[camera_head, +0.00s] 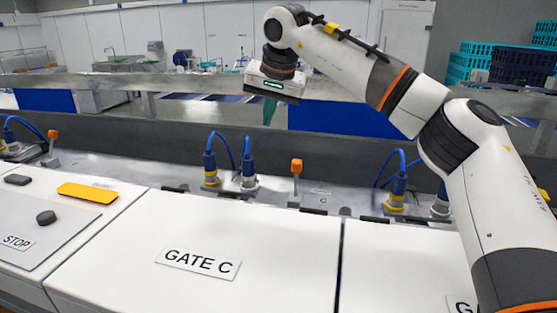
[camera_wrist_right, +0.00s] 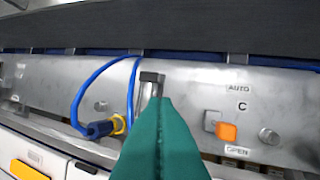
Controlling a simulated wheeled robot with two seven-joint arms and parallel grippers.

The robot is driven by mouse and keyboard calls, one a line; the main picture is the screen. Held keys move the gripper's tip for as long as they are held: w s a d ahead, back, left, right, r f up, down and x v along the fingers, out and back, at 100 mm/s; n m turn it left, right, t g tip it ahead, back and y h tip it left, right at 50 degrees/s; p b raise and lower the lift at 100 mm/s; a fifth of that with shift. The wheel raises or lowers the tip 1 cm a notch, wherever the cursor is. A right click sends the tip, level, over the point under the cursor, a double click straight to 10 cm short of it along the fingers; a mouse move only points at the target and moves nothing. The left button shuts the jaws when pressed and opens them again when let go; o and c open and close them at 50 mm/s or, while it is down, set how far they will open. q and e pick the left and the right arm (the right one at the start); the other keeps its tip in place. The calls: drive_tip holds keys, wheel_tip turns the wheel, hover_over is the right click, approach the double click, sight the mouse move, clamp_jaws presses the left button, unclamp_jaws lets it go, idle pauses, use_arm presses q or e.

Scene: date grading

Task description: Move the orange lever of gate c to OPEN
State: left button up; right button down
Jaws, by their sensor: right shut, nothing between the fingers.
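The orange lever of gate c (camera_head: 296,166) stands on a short stem on the metal ledge behind the GATE C panel (camera_head: 130,235). In the right wrist view the lever's orange knob (camera_wrist_right: 227,131) is right of my fingers, between an AUTO label (camera_wrist_right: 238,88) above and an OPEN label (camera_wrist_right: 236,152) below. I cannot tell its exact setting. My right gripper (camera_head: 269,112) is raised above and behind the ledge, fingers down. In the wrist view its green fingers (camera_wrist_right: 160,105) are shut and empty, apart from the lever. My left gripper is not in view.
Blue-cabled connectors (camera_head: 248,172) stand left of the lever, and one shows in the wrist view (camera_wrist_right: 103,128). Another orange lever (camera_head: 53,135) is at far left, near a STOP panel (camera_head: 25,255). A grey rail (camera_head: 180,125) runs behind the ledge.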

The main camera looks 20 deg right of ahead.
drive_tip(key=s+d+r+m+g+h, duration=0.1)
drive_tip(key=s+d+g+h, duration=0.15)
drive_tip(key=d, duration=0.35)
drive_tip(key=p, duration=0.3)
hover_over(297, 178)
drive_tip(key=w+d, duration=0.1)
drive_tip(key=w, duration=0.1)
drive_tip(key=shift+f, duration=4.55)
drive_tip(key=shift+t, duration=0.25)
drive_tip(key=shift+d, duration=0.1)
